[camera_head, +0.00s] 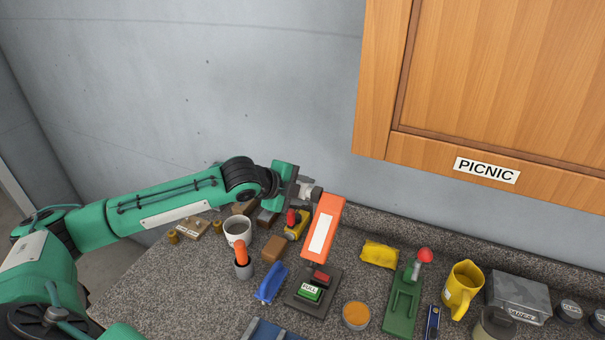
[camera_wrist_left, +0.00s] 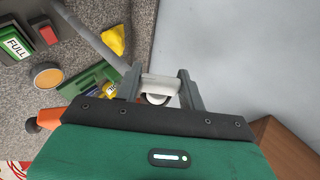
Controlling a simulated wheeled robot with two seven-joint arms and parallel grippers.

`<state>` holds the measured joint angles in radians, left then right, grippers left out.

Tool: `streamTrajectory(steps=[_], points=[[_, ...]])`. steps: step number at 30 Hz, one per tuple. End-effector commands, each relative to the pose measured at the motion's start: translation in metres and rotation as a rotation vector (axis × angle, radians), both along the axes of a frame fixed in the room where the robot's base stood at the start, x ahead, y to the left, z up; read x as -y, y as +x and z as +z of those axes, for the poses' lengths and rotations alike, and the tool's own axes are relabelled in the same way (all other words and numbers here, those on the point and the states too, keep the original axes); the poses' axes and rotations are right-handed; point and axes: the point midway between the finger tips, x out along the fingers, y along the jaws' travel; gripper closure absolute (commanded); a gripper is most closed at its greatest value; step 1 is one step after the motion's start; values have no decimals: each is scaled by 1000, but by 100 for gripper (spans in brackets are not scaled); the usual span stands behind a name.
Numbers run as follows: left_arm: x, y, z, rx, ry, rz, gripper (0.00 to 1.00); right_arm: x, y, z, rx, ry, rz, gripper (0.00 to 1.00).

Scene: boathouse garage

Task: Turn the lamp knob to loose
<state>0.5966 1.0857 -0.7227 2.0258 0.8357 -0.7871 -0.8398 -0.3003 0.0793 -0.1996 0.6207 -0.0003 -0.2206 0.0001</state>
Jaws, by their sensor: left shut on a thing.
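The lamp has an orange head (camera_head: 323,229) with a white panel. Its dark base (camera_head: 318,303) carries a green button marked FULL (camera_head: 310,291) and a red button (camera_head: 320,278). A light grey knob (camera_wrist_left: 160,88) is at the top of the lamp's grey arm (camera_wrist_left: 92,38), which slants up from the base in the left wrist view. My left gripper (camera_head: 308,188) reaches in behind the top of the orange head. Its fingers (camera_wrist_left: 161,87) are on both sides of the knob, shut on it. Any marking on the knob is not visible. My right gripper is not in view.
A yellow packet (camera_head: 379,254), a green tool (camera_head: 402,305) and a yellow mug (camera_head: 463,287) are to the right. A wooden PICNIC cabinet (camera_head: 488,100) hangs above right.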

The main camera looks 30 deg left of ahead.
Motion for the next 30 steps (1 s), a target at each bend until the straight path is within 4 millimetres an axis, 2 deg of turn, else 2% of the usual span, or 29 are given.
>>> streamTrajectory(steps=[1, 3, 15, 30], points=[[0, 0, 7, -28, -1, 1, 83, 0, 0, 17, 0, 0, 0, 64], [0, 0, 7, -64, -3, 0, 83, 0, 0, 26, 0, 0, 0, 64], [1, 1, 4, -309, -18, 0, 83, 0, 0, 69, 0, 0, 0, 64], [1, 1, -1, -729, -44, -1, 83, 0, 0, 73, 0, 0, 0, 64]])
